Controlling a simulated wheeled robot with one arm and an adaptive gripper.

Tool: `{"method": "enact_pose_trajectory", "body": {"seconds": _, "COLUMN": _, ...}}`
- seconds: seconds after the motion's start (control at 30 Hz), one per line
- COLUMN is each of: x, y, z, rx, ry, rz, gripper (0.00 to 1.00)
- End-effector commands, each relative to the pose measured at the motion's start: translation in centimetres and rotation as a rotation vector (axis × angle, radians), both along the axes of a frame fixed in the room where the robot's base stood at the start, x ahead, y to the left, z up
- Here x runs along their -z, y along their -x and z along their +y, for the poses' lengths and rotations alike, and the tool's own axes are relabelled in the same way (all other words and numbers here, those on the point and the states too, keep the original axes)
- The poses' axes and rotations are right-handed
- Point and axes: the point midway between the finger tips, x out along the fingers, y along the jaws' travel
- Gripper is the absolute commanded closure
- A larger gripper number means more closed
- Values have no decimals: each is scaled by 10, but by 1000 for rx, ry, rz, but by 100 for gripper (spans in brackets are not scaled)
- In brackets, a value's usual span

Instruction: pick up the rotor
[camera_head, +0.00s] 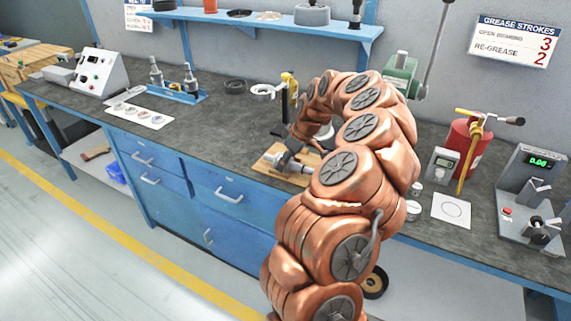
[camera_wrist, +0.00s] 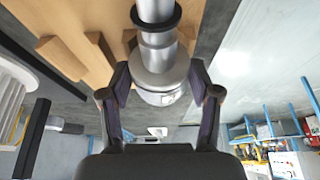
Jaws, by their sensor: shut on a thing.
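The rotor (camera_wrist: 158,58) is a silver stepped shaft with a black ring around it in the wrist view. My gripper (camera_wrist: 159,84) has a finger on each side of its wider end and is shut on it. The rotor lies over a wooden board (camera_wrist: 88,22) with raised wooden blocks. I cannot tell whether it touches the board. In the head view the board (camera_head: 270,166) is on the bench, with my gripper (camera_head: 291,160) low over it. My arm hides part of this area, and the rotor is hard to make out there.
The grey bench top (camera_head: 215,118) holds a white control box (camera_head: 101,73) and a blue stand (camera_head: 180,95) at left. A yellow-headed post (camera_head: 289,90) stands close behind my gripper. A red canister (camera_head: 466,146) and a grey gauge device (camera_head: 530,190) stand at right.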

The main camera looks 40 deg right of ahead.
Motion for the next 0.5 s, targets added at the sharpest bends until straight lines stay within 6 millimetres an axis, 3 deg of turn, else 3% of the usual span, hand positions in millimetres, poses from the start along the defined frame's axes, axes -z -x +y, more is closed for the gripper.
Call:
{"method": "enact_pose_trajectory", "body": {"seconds": 0.07, "x": 0, "y": 0, "z": 0, "rx": 0, "ry": -1, "rz": 0, "gripper": 70}}
{"method": "enact_pose_trajectory", "body": {"seconds": 0.33, "x": 0, "y": 0, "z": 0, "rx": 0, "ry": -1, "rz": 0, "gripper": 98}}
{"method": "enact_pose_trajectory", "body": {"seconds": 0.5, "x": -1, "y": 0, "z": 1, "rx": 0, "ry": -1, "rz": 0, "gripper": 100}}
